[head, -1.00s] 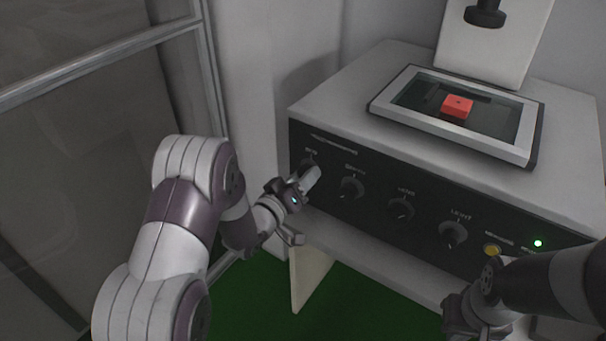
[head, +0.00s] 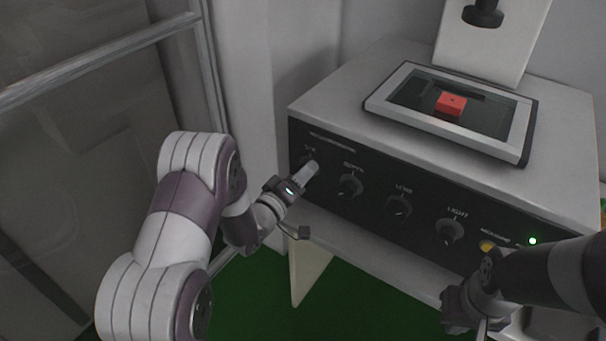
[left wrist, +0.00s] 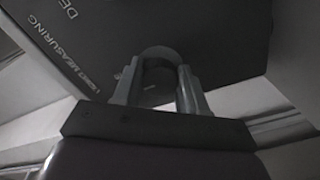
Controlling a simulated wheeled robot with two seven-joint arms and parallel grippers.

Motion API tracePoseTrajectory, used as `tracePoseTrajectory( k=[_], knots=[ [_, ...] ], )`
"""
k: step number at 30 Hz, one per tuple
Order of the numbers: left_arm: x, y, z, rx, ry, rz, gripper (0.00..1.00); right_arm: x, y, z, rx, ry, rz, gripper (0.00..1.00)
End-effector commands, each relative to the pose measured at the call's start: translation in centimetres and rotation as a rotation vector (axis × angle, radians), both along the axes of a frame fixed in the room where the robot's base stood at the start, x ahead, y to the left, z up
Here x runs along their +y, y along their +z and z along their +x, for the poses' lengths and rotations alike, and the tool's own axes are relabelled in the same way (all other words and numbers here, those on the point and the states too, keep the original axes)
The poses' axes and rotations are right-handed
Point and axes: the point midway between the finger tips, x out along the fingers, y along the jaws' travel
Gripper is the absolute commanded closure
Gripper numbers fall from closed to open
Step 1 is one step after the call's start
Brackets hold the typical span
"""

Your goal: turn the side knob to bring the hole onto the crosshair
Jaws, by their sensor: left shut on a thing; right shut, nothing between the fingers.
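My left gripper (head: 309,171) is at the leftmost knob (head: 303,161) on the black front panel of the measuring machine. In the left wrist view the fingers (left wrist: 160,85) are closed around the dark round knob (left wrist: 158,74). In the head view the fingers mostly hide this knob. The red block (head: 451,103), with a small dark hole in its top, sits on the glass of the framed stage (head: 409,117). The crosshair cannot be made out. My right gripper (head: 482,326) is shut and empty, low at the right in front of the machine.
More knobs (head: 398,205) run along the panel to the right, then a yellow button (head: 486,246) and a lit green lamp (head: 532,240). A dark lens (head: 483,13) hangs above the stage. A glazed metal frame (head: 105,62) stands at the left.

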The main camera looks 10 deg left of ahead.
Motion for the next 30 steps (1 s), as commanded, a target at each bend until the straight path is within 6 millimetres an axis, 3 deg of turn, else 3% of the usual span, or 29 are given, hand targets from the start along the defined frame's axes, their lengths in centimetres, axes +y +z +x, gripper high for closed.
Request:
tracePoseTrajectory(
  k=[5,6,7,8,16,19,30],
  knots=[
    [0.0,-0.1,0.0,0.003,-0.001,0.001,0.89,0.0,0.0,0.0,0.0,0.0,0.0,1.0],
    [0.0,-0.1,0.0,0.003,-0.001,0.001,0.45,0.0,0.0,0.0,0.0,0.0,0.0,1.0],
    [0.0,-0.1,0.0,0.003,-0.001,0.001,0.36,0.0,0.0,0.0,0.0,0.0,0.0,1.0],
    [0.0,-0.1,0.0,0.002,0.0,0.001,0.33,0.0,0.0,0.0,0.0,0.0,0.0,1.0],
    [0.0,0.0,-0.1,0.0,0.001,0.001,0.33,0.0,0.0,0.0,0.0,0.0,0.0,1.0],
    [0.5,0.0,-1.0,0.001,0.002,0.003,0.33,0.0,0.0,0.0,0.0,0.0,0.0,1.0],
    [3.7,-0.1,-9.8,0.002,0.005,0.001,0.33,0.0,-0.1,0.0,0.0,0.0,0.0,1.0]
  ],
)
